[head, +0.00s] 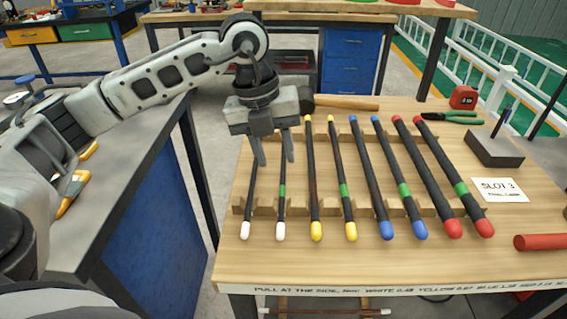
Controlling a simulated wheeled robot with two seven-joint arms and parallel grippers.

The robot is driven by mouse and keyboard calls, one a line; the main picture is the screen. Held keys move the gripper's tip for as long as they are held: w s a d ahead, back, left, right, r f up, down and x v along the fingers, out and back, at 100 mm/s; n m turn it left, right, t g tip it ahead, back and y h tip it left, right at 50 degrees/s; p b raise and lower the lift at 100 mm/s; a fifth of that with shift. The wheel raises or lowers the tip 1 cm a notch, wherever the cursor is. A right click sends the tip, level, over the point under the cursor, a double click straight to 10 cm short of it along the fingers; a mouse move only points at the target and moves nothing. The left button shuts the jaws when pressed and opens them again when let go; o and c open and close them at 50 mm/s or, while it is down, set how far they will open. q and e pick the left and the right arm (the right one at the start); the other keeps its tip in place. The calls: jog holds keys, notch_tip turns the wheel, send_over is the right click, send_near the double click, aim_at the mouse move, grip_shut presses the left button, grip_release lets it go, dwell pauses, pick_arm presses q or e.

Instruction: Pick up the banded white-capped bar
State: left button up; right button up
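The banded white-capped bar (281,212) is dark and thin, with a green band near its middle and a white cap at its near end. It lies in the wooden rack (262,207), second from the left. A plain white-capped bar (249,200) lies to its left. My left gripper (275,162) is open, pointing down over the far part of the two white-capped bars, its fingers apart. It hides their far ends. I cannot tell how high the fingertips are above the bars. Nothing shows between the fingers. My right gripper is not in view.
Yellow-capped (313,190), blue-capped (372,190) and red-capped bars (427,180) lie to the right, some green-banded. A hammer (345,103) lies behind the rack. Pliers (452,118), a tape measure (463,97) and a SLOT 3 card (499,190) are at right.

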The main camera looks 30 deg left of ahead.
aim_at(282, 185)
pick_arm(q)
jog(key=shift+d+f, duration=0.15)
jog(key=shift+f, duration=0.8)
jog(key=shift+d+f, duration=0.2)
jog(key=shift+f, duration=0.8)
jog(key=shift+d+f, duration=0.15)
jog(key=shift+f, duration=0.8)
jog(key=shift+r, duration=0.1)
grip_shut()
